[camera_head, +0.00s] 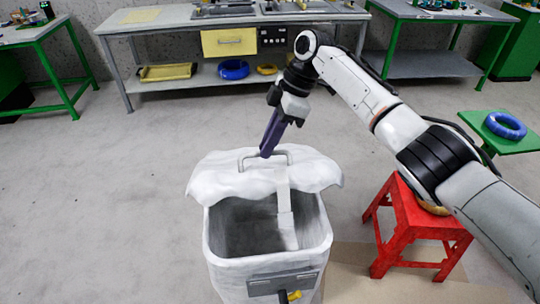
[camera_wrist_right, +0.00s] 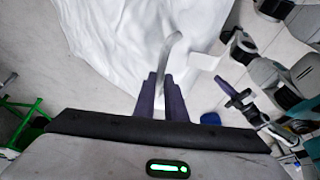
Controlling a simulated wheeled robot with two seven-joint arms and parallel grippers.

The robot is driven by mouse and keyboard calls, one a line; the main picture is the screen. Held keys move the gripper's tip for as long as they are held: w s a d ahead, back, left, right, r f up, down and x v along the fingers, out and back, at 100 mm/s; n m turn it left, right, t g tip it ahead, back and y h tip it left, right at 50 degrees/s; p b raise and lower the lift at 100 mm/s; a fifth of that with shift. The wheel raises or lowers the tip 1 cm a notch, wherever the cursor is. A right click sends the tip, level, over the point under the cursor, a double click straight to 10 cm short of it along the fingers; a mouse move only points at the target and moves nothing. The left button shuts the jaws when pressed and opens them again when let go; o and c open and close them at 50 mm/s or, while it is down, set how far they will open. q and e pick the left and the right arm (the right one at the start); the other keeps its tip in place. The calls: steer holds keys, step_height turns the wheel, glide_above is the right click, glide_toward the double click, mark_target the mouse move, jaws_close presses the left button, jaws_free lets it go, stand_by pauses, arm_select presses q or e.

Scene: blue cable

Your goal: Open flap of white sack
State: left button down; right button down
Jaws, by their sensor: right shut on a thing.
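The white sack (camera_head: 265,248) stands upright in the lower middle of the head view, with its mouth uncovered and a grey, empty-looking inside. Its white flap (camera_head: 222,172) is raised at the far side of the mouth and also fills the top of the right wrist view (camera_wrist_right: 125,45). A grey metal handle (camera_head: 243,160) is fixed to the flap and shows in the right wrist view (camera_wrist_right: 170,48). My right gripper (camera_head: 264,153) is shut on this handle, its purple fingers (camera_wrist_right: 160,95) around the bar. A pale strap hangs from the flap into the mouth. My left gripper is not in view.
A grey plate with a yellow-ended latch (camera_head: 283,282) is on the sack's front. A red stool (camera_head: 412,226) stands to the right, with a green table (camera_head: 497,143) bearing a blue cable coil (camera_head: 505,125) behind. Workbenches line the back wall. The floor at left is clear.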

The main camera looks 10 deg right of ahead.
steer(key=shift+w+d+r, duration=0.1)
steer(key=shift+w+r, duration=0.05)
steer(key=shift+w, duration=0.5)
steer(key=c, duration=2.3)
jaws_free()
steer(key=o, duration=0.5)
steer(key=shift+w+f, duration=0.25)
steer(key=shift+w, duration=0.1)
steer(key=shift+s+r, duration=0.1)
steer(key=shift+r, duration=0.15)
steer(key=v, duration=1)
steer(key=shift+r+b, duration=0.1)
steer(key=shift+b, duration=0.2)
steer(key=shift+c, duration=0.5)
